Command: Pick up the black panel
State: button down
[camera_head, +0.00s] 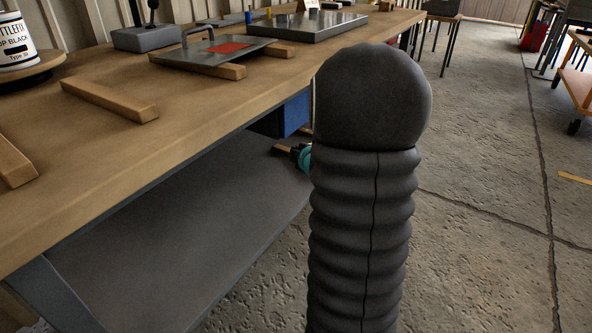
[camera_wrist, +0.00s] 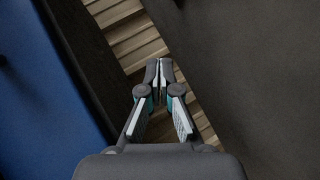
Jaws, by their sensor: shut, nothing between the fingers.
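In the head view, a dark grey panel (camera_head: 190,53) with a bar handle and a red patch lies on wooden strips on the bench. A larger dark flat plate (camera_head: 307,27) lies behind it. I cannot tell which of them is the black panel. My gripper (camera_wrist: 160,66) is shut and empty in the wrist view, its fingertips together. In the head view only a small teal part of it shows beside my black ribbed arm, below the bench's front edge and near a blue box (camera_head: 296,113). My arm hides the rest.
The wooden bench (camera_head: 190,125) also holds loose wooden strips (camera_head: 110,100), a paint can (camera_head: 14,42) and a grey block (camera_head: 146,38). A dark lower shelf (camera_head: 190,235) runs below. Wooden slats (camera_wrist: 125,30) show in the wrist view. Concrete floor (camera_head: 480,200) is open at right.

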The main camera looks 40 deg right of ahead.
jog(key=s+d+f+n+t+y+b, duration=0.1)
jog(key=s+d+f+n+t+y, duration=0.15)
jog(key=d+f, duration=0.4)
jog(key=s+d+f+n+t+y, duration=0.1)
jog(key=s+d+f+n+t, duration=0.25)
jog(key=f, duration=0.65)
jog(key=shift+n+g, duration=0.4)
jog(key=w, duration=1)
jog(key=shift+w+r, duration=0.15)
jog(key=shift+w, duration=0.05)
